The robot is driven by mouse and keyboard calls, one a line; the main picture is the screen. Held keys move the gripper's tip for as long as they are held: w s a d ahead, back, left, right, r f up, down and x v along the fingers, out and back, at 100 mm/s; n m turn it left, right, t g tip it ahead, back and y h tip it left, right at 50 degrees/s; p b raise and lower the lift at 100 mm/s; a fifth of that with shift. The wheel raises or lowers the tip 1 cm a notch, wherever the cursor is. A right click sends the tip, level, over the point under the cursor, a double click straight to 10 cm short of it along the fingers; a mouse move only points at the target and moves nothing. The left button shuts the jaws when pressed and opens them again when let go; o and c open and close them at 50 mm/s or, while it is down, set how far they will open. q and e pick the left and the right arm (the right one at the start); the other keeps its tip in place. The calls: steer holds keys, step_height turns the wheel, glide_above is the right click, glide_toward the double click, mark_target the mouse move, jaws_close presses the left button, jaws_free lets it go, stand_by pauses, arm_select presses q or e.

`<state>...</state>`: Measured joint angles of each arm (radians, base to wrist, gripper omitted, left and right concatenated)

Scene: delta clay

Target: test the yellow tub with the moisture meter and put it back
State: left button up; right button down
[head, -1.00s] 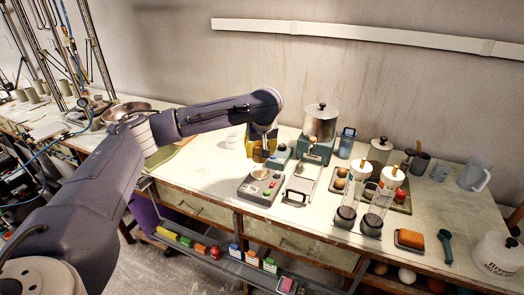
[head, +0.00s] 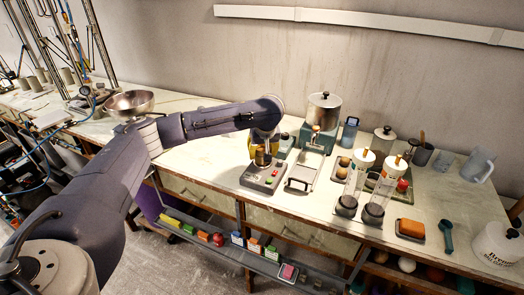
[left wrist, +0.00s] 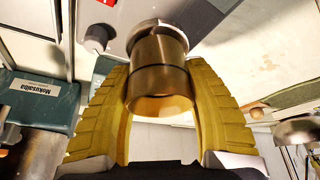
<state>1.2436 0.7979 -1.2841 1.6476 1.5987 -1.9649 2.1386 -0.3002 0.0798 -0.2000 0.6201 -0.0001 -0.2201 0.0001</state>
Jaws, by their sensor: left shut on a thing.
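My left gripper (head: 262,150) has yellow ribbed fingers and is shut on a brass-coloured cylinder (left wrist: 158,68). In the left wrist view the cylinder sits between both fingers (left wrist: 160,100). In the head view it is small and partly hidden by the fingers, just over the back of a grey device (head: 265,178) with red and green buttons. I cannot tell whether it touches the device. I cannot make out for sure which thing is the moisture meter, or a separate yellow tub.
A steel bowl (head: 128,103) stands at left.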

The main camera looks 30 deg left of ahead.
arm_select(q)
steer(key=shift+f, duration=0.55)
stand_by(0.5)
steer(key=o, duration=1.5)
steer(key=shift+c, duration=0.2)
